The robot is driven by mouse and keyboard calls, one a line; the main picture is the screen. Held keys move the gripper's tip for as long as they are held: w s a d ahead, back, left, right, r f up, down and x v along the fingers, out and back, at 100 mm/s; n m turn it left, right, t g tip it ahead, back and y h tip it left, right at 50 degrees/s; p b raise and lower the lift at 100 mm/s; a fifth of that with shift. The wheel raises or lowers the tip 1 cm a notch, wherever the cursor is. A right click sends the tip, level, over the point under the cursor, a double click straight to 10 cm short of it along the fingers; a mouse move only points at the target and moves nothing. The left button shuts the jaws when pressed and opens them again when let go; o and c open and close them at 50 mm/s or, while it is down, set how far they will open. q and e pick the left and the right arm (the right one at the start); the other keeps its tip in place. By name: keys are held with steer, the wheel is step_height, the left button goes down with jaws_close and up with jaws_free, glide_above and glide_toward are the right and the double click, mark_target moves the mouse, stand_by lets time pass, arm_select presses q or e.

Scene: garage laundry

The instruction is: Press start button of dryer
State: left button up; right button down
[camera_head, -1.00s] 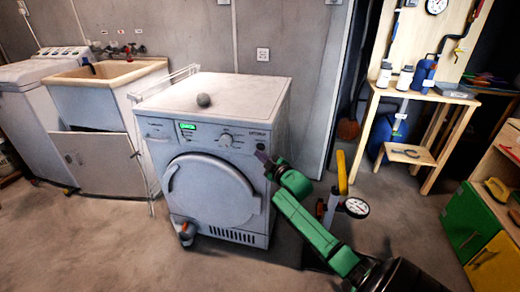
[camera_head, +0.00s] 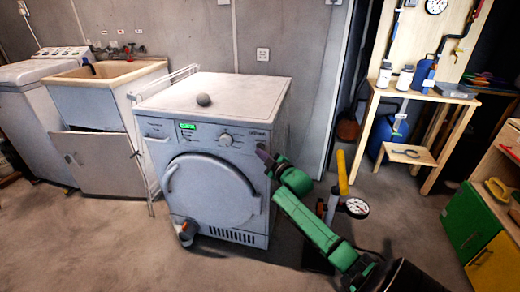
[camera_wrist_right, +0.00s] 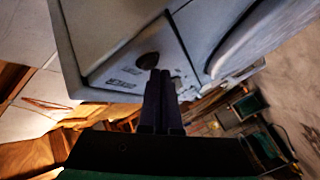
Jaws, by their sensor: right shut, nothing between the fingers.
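The white dryer (camera_head: 215,185) stands mid-view with its round door facing me. Its front panel has a lit green display (camera_head: 187,126) and a round dial (camera_head: 226,139). I cannot make out the start button for certain. My right gripper (camera_head: 262,153) is at the panel's right end, just below the lettering. In the right wrist view the shut, empty fingers (camera_wrist_right: 160,78) point at the panel (camera_wrist_right: 122,65), overlapping it beside a dark round spot (camera_wrist_right: 148,61). I cannot tell whether they touch it. My left gripper is out of view.
A grey ball (camera_head: 204,99) sits on the dryer. A small orange-and-grey object (camera_head: 185,232) stands at its lower front. A yellow-handled pump with a gauge (camera_head: 356,207) stands right of my right arm. A sink cabinet (camera_head: 105,160) is to the left.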

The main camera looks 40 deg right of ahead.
steer(key=shift+w+d, duration=0.2)
steer(key=shift+d, duration=0.1)
stand_by(0.6)
steer(key=shift+s+a+p, duration=0.45)
steer(key=shift+a+p, duration=0.2)
steer(key=shift+a, duration=0.05)
steer(key=s+a+p, duration=0.1)
steer(key=a+p, duration=0.1)
steer(key=s+a+p, duration=0.2)
stand_by(0.4)
